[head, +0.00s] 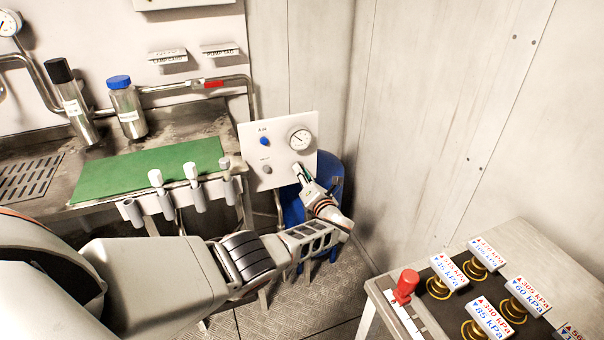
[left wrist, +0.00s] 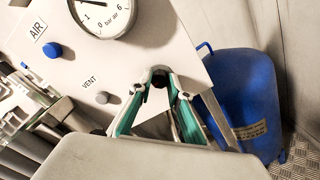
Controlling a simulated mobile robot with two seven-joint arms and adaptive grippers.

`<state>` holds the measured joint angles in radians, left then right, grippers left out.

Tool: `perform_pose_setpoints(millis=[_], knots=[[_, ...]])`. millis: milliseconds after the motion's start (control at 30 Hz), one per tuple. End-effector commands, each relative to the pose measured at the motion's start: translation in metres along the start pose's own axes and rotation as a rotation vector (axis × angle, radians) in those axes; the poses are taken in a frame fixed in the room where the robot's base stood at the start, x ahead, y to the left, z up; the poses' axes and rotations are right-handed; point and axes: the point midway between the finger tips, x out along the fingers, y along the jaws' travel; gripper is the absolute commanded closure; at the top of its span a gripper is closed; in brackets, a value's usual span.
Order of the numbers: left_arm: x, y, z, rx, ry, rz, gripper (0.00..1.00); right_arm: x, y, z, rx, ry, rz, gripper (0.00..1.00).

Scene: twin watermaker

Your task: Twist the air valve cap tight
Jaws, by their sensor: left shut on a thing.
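A white air panel (head: 258,182) stands at the end of the steel counter, with a round gauge (head: 300,139), a blue knob (head: 264,141) and a grey vent knob (head: 267,169). It fills the upper left of the left wrist view (left wrist: 130,65). My left gripper (head: 299,174) is at the panel's lower right, below the gauge. In the left wrist view its green-lined fingers (left wrist: 160,78) close around a small dark cap (left wrist: 159,82) at the panel's lower edge. The fingers cover most of the cap, so its seating cannot be told. My right gripper is out of view.
A blue tank (head: 330,170) stands behind and right of the panel. The counter holds a green mat (head: 145,170), two bottles, and holders along its front edge. A table (head: 520,240) with labelled brass pieces and a red-handled part (head: 405,285) is at lower right.

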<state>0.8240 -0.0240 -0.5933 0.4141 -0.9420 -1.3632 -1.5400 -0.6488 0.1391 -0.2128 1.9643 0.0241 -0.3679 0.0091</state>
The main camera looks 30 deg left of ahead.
Motion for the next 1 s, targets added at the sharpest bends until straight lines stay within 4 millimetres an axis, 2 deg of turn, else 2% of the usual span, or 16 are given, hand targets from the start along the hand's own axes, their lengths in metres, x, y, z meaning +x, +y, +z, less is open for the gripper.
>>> perform_pose_setpoints(millis=[33, 67, 100, 133, 467, 667, 867, 1000], knots=[[-0.001, -0.001, -0.002, 0.003, 0.003, -0.002, 1.00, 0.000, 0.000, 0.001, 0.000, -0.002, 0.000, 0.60], [-0.001, -0.001, -0.002, 0.003, 0.003, -0.002, 0.80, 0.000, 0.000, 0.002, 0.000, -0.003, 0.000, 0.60], [-0.001, -0.001, -0.002, 0.003, 0.003, -0.002, 0.69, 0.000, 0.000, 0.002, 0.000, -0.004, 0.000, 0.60], [-0.001, -0.001, -0.002, 0.002, 0.003, -0.001, 0.65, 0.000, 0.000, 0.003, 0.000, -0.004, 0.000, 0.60], [-0.001, 0.000, -0.001, 0.000, 0.001, -0.001, 0.65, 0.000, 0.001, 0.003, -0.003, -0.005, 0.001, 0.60], [-0.009, -0.002, -0.001, -0.002, 0.000, -0.002, 0.65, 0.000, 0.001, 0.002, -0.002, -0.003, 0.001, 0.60], [-0.027, 0.000, -0.002, -0.003, 0.001, -0.002, 0.65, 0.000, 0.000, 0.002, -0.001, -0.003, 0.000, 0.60], [-0.051, -0.001, -0.002, -0.003, 0.002, -0.004, 0.65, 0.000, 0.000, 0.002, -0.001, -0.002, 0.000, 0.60]])
